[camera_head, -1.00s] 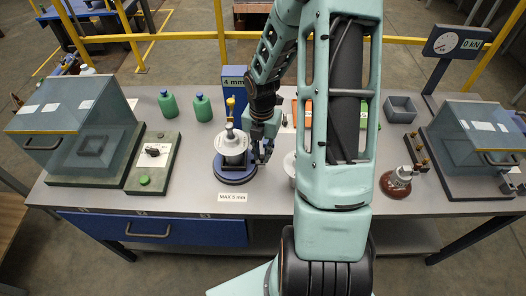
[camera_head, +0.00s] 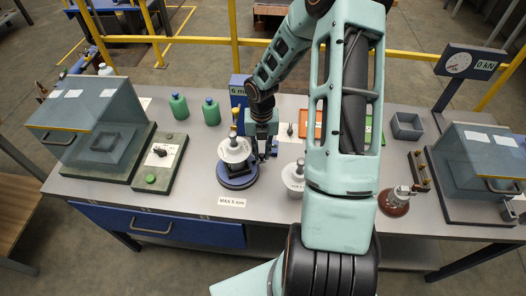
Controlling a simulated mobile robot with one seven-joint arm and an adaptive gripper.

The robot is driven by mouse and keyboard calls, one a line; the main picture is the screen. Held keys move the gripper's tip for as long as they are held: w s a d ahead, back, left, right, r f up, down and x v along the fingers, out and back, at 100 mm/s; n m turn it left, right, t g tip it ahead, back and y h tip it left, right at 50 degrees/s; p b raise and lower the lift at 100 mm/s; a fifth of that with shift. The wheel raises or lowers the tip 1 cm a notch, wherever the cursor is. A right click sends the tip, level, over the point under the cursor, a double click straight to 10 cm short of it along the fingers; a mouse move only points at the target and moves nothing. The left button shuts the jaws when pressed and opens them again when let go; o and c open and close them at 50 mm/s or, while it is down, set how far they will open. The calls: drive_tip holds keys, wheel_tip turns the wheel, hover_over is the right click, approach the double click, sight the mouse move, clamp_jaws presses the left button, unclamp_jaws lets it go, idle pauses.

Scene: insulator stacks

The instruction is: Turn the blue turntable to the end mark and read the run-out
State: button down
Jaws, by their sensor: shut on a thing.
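The blue turntable (camera_head: 238,182) stands on the bench left of my arm. A white insulator stack (camera_head: 233,150) stands upright on it, with a yellow-topped gauge part (camera_head: 235,113) just behind. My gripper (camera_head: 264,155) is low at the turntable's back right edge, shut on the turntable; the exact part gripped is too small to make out. The blue readout (camera_head: 238,88) behind shows what looks like 6 mm, partly covered by my arm. A label (camera_head: 232,202) in front begins with MAX; its number is hard to read. I cannot make out the end mark.
A second white insulator (camera_head: 294,178) stands close right of the turntable, partly behind my arm. A brown-based piece (camera_head: 394,202) is farther right. Green bottles (camera_head: 211,111) stand at the back left. A switch box (camera_head: 160,158) and hooded case (camera_head: 84,118) are at left.

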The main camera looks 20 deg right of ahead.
drive_tip(key=shift+w+n, duration=0.3)
idle(0.5)
drive_tip(key=c, duration=2.2)
unclamp_jaws()
drive_tip(key=shift+o, duration=0.2)
wheel_tip(320, 180, up, 12)
